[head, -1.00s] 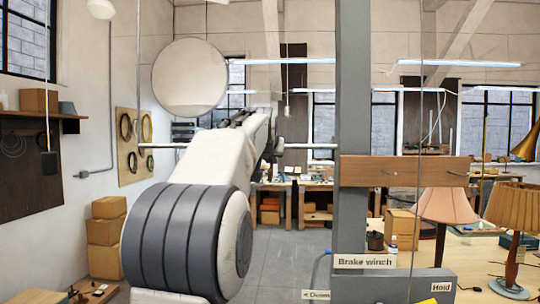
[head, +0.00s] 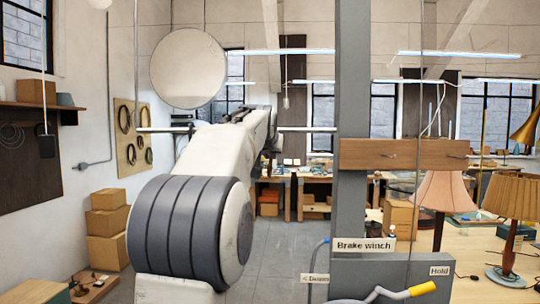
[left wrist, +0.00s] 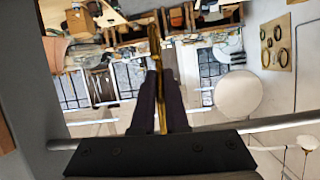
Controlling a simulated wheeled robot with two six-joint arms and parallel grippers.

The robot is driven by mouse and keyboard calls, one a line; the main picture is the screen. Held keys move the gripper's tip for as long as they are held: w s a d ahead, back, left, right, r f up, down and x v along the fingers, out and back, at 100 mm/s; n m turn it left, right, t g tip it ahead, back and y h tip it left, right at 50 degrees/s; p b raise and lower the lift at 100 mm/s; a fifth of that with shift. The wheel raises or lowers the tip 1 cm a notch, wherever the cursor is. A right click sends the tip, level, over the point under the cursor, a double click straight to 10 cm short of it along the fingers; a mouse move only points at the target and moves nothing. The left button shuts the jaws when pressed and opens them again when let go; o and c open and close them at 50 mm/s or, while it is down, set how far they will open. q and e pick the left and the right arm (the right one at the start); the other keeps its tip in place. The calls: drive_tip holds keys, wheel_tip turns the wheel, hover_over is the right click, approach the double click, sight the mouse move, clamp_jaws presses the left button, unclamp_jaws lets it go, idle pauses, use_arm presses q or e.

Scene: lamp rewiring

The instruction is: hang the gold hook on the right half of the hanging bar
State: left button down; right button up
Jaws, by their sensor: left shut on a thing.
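The hanging bar (head: 306,129) is a thin pale horizontal rod left of the grey post, with my left arm across its middle. It also crosses the left wrist view (left wrist: 285,123), where the scene looks upside down. My left gripper (head: 258,110) is at the far end of that arm, near the bar's right half; its fingers are hard to make out there. In the left wrist view my left gripper (left wrist: 160,75) is shut on the gold hook (left wrist: 154,45), a slim gold strip standing out between the dark fingers. The hook is not distinguishable in the head view. My right gripper is not in view.
The grey post (head: 354,200) stands at the bar's right end with a wooden crosspiece (head: 420,153). A pale round disc (head: 188,73) hangs above the bar's left half. A yellow-gripped crank (head: 422,289) and lamps (head: 513,200) are at right.

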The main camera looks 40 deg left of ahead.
use_arm(q)
drive_tip(key=c, duration=0.8)
unclamp_jaws()
drive_tip(key=shift+c, duration=0.2)
drive_tip(key=shift+s+d+b, duration=0.15)
drive_tip(key=shift+s+b, duration=0.1)
drive_tip(key=shift+b, duration=0.05)
drive_tip(key=b+v, duration=0.3)
drive_tip(key=v, duration=0.7)
drive_tip(key=shift+b, duration=0.4)
drive_tip(key=shift+r, duration=0.1)
